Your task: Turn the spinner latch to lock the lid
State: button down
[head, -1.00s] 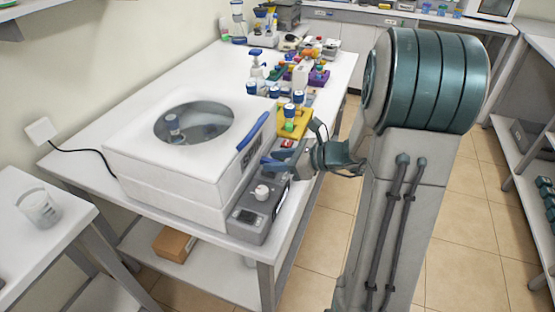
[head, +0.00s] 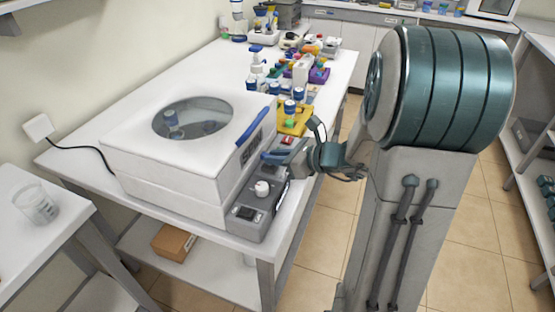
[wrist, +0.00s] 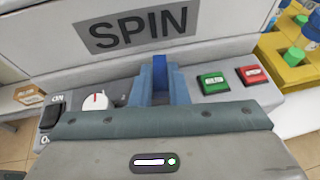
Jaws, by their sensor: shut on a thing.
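The spinner is a white box with a closed lid (head: 225,150) that has a round window. In the wrist view its SPIN label (wrist: 138,27) is above my gripper. The blue latch (wrist: 160,72) stands upright at the front, below that label. My gripper (wrist: 160,88) has a finger on each side of the latch and is shut on it. In the head view my gripper (head: 274,156) is at the spinner's front face, and the latch is hard to tell from the fingers there.
The grey control panel (head: 250,222) has a white knob (wrist: 96,101), a black switch (wrist: 51,115), a green button (wrist: 214,83) and a red button (wrist: 253,75). A yellow rack (head: 297,124) stands close behind. The floor right of the table is clear.

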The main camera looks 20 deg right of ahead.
jog(key=m+t+h+b, duration=0.1)
jog(key=b, duration=0.1)
jog(key=m+t+h+b, duration=0.1)
jog(key=b, duration=0.1)
jog(key=m+t+h+b, duration=0.1)
jog(key=m+h+b, duration=0.1)
jog(key=shift+s+a+f, duration=0.25)
jog(key=shift+a+f, duration=0.05)
jog(key=shift+a, duration=0.1)
jog(key=m+h+b, duration=0.1)
jog(key=b, duration=0.2)
jog(key=m+h+b, duration=0.2)
jog(key=b, duration=0.1)
jog(key=m+t+h+b, duration=0.1)
jog(key=b, duration=0.2)
jog(key=shift+a+f+h, duration=0.1)
jog(key=shift+a+h, duration=0.25)
jog(key=shift+h, duration=0.05)
jog(key=m+h+b, duration=0.2)
jog(key=b, duration=0.2)
jog(key=shift+a+b, duration=0.2)
jog(key=shift+b, duration=0.1)
jog(key=m+h+b, duration=0.3)
jog(key=b, duration=0.1)
jog(key=shift+a+r+g, duration=0.2)
jog(key=shift+r+g, duration=0.1)
jog(key=shift+r+h, duration=0.1)
jog(key=shift+h, duration=0.3)
jog(key=c, duration=1.4)
grip_release()
